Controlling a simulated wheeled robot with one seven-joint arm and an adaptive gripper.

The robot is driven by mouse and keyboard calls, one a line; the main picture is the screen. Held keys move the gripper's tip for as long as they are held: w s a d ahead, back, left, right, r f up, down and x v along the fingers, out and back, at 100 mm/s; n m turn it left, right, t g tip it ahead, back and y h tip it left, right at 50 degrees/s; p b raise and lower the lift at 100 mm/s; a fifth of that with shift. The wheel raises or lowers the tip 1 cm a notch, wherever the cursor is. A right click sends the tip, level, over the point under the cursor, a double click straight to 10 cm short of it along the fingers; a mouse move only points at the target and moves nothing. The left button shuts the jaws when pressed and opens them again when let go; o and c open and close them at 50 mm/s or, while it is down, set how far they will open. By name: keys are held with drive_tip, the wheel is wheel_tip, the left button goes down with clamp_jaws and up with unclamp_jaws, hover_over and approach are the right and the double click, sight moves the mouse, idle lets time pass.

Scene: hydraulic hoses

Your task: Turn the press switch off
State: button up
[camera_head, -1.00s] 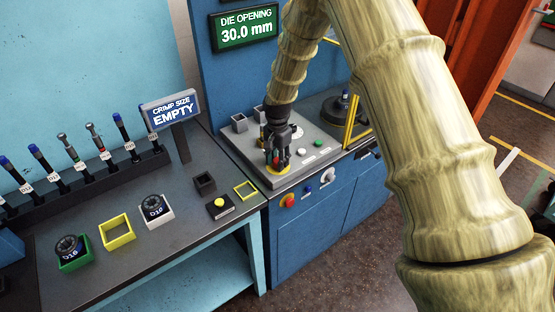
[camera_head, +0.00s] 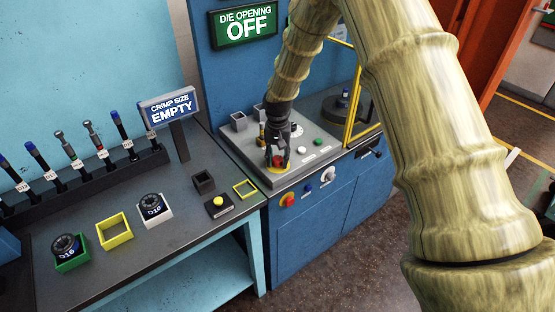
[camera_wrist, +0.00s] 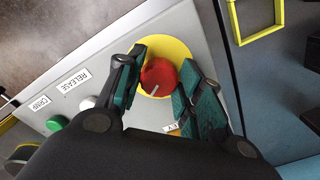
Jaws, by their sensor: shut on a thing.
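The press switch is a red knob (camera_wrist: 160,76) on a round yellow plate (camera_wrist: 171,50), set in the grey sloped panel (camera_head: 297,174) of the blue press. A short pale mark shows on the knob's face. My gripper (camera_head: 277,160) points down at the panel's near-left corner. In the wrist view my gripper (camera_wrist: 163,86) has one finger on each side of the red knob, closed around it. A label beside the plate is partly hidden by a finger. The green display (camera_head: 246,26) above reads "DIE OPENING OFF".
Green (camera_wrist: 57,122) and white (camera_wrist: 88,102) buttons, labelled CRIMP and RELEASE, sit on the same panel. A red knob (camera_head: 288,200) is on the press front. A yellow frame (camera_head: 350,119) stands to the right. The bench (camera_head: 95,262) at left holds several die holders.

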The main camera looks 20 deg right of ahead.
sight(278, 159)
drive_tip(key=n, duration=0.5)
drive_tip(key=shift+d+n+b, duration=0.1)
drive_tip(key=shift+n+b, duration=0.2)
drive_tip(key=shift+b, duration=0.05)
drive_tip(key=n, duration=0.5)
drive_tip(key=shift+w+d+r+n, duration=0.1)
drive_tip(key=shift+n, duration=0.3)
drive_tip(key=o, duration=1)
drive_tip(key=shift+o, duration=0.2)
wheel_tip(278, 159, up, 12)
